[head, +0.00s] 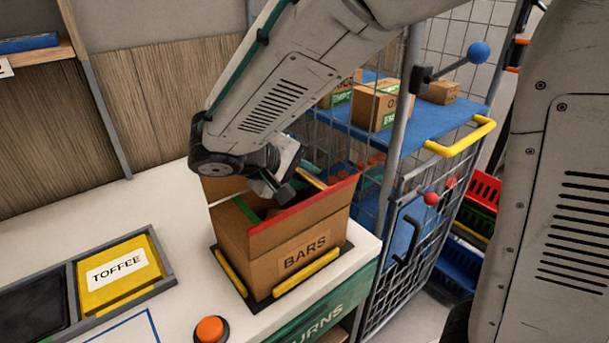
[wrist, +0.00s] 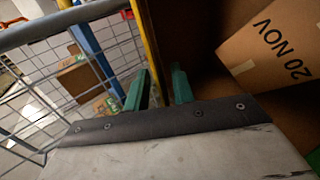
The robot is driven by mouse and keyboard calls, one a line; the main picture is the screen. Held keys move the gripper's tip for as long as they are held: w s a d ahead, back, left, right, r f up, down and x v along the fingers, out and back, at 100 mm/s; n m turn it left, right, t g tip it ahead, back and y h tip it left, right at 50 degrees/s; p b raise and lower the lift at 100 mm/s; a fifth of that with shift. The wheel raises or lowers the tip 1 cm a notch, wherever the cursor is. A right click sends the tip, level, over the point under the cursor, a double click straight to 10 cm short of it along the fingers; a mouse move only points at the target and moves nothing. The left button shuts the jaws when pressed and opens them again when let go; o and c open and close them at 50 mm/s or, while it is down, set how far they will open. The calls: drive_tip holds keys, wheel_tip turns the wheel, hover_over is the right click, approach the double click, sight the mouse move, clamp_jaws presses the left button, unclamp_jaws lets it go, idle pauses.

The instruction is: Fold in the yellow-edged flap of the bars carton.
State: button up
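The bars carton (head: 262,262) stands on the counter, between yellow rails on a dark base. Its red-edged flap (head: 305,210) stands up along the front. The yellow-edged flap (head: 311,178) shows at the far right side, partly hidden by my arm. In the wrist view its yellow edge (wrist: 147,40) runs down between my two green fingertips. My gripper (wrist: 159,88) is open, with a finger on each side of that edge and gaps visible; I cannot tell whether it touches. In the head view my gripper (head: 277,190) is over the carton opening, its fingers mostly hidden.
A wire cage cart (head: 405,235) with blue shelves and small cartons stands close on the right. A toffee tray (head: 118,275) and an orange button (head: 210,329) are on the counter. A cardboard panel printed 20 NOV (wrist: 275,45) is right of the fingers.

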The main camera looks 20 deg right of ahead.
drive_tip(key=v, duration=0.7)
drive_tip(key=shift+a+r, duration=0.2)
drive_tip(key=shift+a, duration=0.1)
drive_tip(key=shift+s, duration=0.1)
drive_tip(key=shift+x, duration=3.7)
drive_tip(key=shift+c, duration=0.4)
clamp_jaws()
